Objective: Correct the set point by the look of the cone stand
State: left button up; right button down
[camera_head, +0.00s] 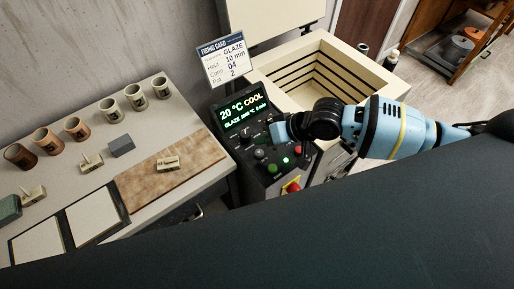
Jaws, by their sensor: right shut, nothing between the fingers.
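The kiln control panel (268,158) has a lit display (244,110) reading "20 °C COOL", with a smaller line starting "GLAZE" whose figures are hard to read. My right gripper (278,131) is shut and empty over the panel's knobs, just below the display; contact cannot be told. One cone stand (168,163) sits on the brown board. A second cone stand (91,162) and a third (33,196) are on the pale table. Their cones are too small to judge. The firing card (226,60) reads GLAZE, hold 10 min, cone 04, pot 2. My left gripper is out of view.
The open kiln (345,62) stands behind my right arm. A red button (292,187) is low on the panel. Several cups line the pale table's back, with a grey block (121,146) and white tiles (93,214) in front. A dark form fills the lower foreground.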

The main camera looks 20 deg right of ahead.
aim_at(263, 154)
notch_tip(263, 154, down, 2)
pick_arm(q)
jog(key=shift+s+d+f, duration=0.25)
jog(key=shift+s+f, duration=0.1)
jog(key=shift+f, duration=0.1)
pick_arm(e)
jog(key=shift+f, duration=0.4)
pick_arm(q)
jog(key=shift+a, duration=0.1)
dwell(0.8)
jog(key=shift+b, duration=0.3)
pick_arm(e)
jog(key=shift+f, duration=0.1)
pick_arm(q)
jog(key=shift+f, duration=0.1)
pick_arm(e)
jog(key=shift+f, duration=0.3)
